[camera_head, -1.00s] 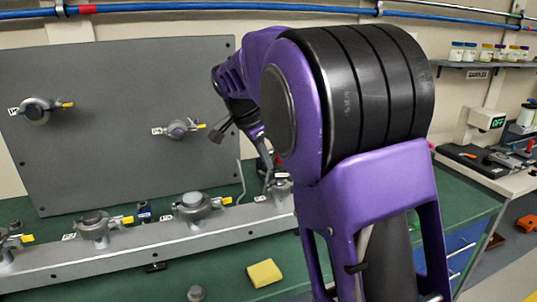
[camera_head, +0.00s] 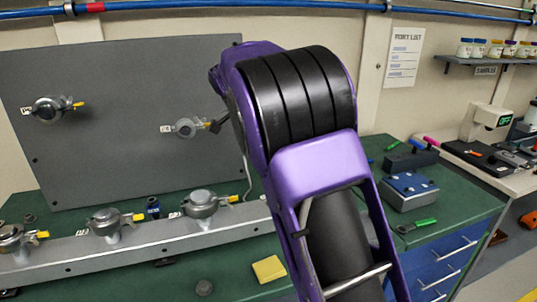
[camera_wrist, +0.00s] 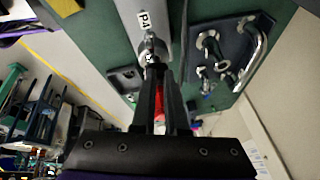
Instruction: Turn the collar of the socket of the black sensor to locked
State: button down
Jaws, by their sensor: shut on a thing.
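In the wrist view my gripper (camera_wrist: 154,72) is shut at a small grey metal fitting (camera_wrist: 151,46) beside the P4 label (camera_wrist: 145,20) on the grey rail. Its fingertips close on a dark part of this fitting. I cannot tell whether that part is the collar or the sensor. The locked or unlocked mark is too small to read. In the head view my arm hides my gripper and the right end of the rail (camera_head: 70,257). A small dark cylinder (camera_head: 152,208) stands behind the rail.
The rail bears more round sockets with yellow levers (camera_head: 105,222) (camera_head: 200,203). The upright grey panel (camera_head: 120,165) bears two more. A yellow block (camera_head: 268,270) lies on the green bench. A blue-grey box (camera_head: 410,192) and a green-handled tool (camera_head: 418,226) lie right of my arm.

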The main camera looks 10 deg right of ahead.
jog(key=c, duration=0.9)
grip_release()
jog(key=p+v, duration=0.1)
jog(key=v, duration=1.6)
jog(key=shift+a+r, duration=0.1)
jog(key=shift+r, duration=0.15)
